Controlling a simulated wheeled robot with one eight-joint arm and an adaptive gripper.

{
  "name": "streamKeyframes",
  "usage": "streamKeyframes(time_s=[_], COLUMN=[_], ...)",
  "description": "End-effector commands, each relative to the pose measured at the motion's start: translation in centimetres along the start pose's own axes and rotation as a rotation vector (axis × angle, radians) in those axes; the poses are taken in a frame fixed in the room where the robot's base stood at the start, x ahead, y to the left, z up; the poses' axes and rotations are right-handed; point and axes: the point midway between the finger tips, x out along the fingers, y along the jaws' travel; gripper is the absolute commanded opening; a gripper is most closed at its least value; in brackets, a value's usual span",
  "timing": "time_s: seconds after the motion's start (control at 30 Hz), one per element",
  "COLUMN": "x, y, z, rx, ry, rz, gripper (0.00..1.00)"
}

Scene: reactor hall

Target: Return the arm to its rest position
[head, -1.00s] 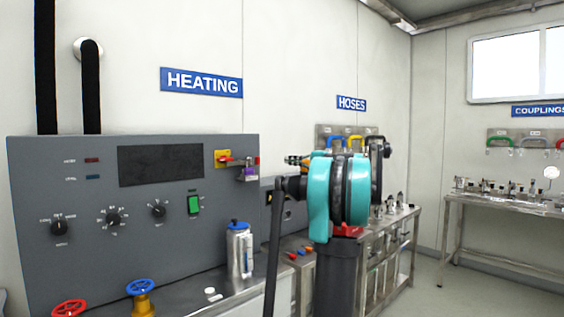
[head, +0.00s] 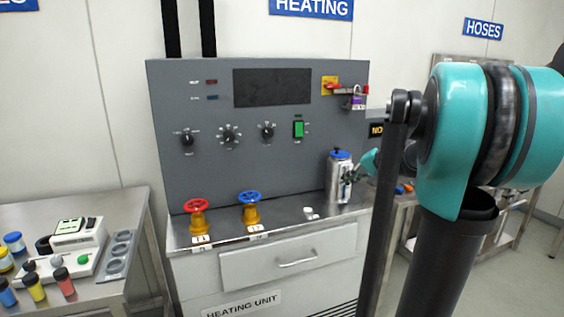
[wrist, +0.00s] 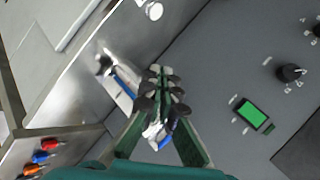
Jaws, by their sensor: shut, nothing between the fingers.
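My teal and black arm (head: 450,140) fills the right side of the head view. My gripper (head: 350,174) shows small beside the silver canister with a blue lid (head: 336,186), which stands upright on the heating unit's metal top. In the wrist view my gripper (wrist: 160,78) has its dark fingers together with nothing between them. A white and blue thing shows partly behind the fingers there, mostly hidden. I cannot tell whether the fingers touch the canister.
The grey heating panel (head: 215,160) stands behind, with a green switch (head: 298,129) and a purple padlock (head: 357,102). Red (head: 196,206) and blue (head: 250,198) valve wheels stand left of the canister. A side table (head: 130,225) at left holds bottles.

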Motion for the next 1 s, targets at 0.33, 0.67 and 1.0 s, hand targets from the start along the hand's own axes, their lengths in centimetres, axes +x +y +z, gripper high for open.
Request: streamKeyframes(time_s=[0.33,0.67,1.0], x=[3.9,2.1,2.0], y=[13.3,22.3,22.8], z=[19.9,28.3,28.5], rx=[-0.351,-0.589,-0.601], ry=[-0.1,-0.112,-0.111], rz=[0.41,0.641,0.654], gripper=[0.0,0.0,0.0])
